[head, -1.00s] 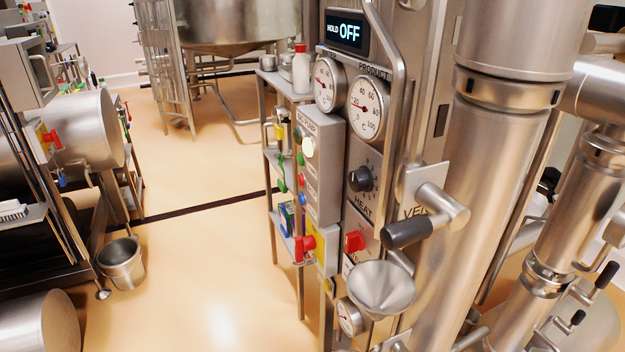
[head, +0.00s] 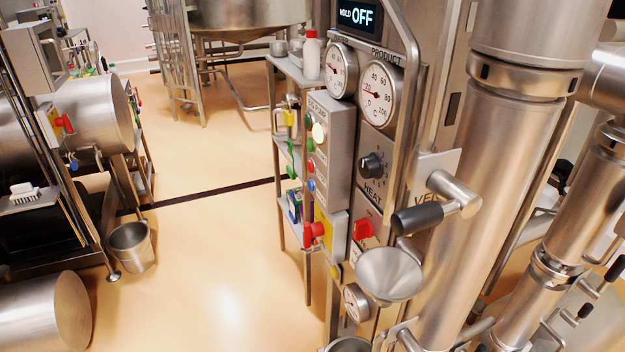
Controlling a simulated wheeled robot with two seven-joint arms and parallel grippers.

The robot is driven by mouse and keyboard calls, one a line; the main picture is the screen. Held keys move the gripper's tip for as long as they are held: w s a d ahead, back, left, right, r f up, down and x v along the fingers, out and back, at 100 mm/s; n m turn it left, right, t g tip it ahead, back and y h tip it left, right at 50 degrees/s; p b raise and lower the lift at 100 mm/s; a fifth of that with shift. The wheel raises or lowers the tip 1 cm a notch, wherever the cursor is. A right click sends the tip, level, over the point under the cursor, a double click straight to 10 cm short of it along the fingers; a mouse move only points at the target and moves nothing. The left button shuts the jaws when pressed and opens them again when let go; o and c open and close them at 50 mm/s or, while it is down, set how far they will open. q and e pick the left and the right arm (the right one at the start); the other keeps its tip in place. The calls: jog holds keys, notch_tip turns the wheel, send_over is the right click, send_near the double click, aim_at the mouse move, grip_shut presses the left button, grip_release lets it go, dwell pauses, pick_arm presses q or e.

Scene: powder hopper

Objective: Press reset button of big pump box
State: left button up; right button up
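The big pump box (head: 335,150) is a grey metal box on the left side of the control panel in the head view. Its narrow left face carries a column of small round buttons: green (head: 310,145), red (head: 311,166) and blue (head: 311,186), with a white round one (head: 319,132) near the top. The label on its front seems to read "BIG PUMP", seen at a slant. The button labels are too small to read, so I cannot tell which is reset. Neither of my grippers is in view.
A red knob on a yellow plate (head: 318,231) sits below the box. Gauges (head: 378,95), a dark knob (head: 372,166) and a black-handled lever (head: 418,218) crowd the panel to its right. A bucket (head: 131,246) stands at left; the middle floor (head: 215,240) is clear.

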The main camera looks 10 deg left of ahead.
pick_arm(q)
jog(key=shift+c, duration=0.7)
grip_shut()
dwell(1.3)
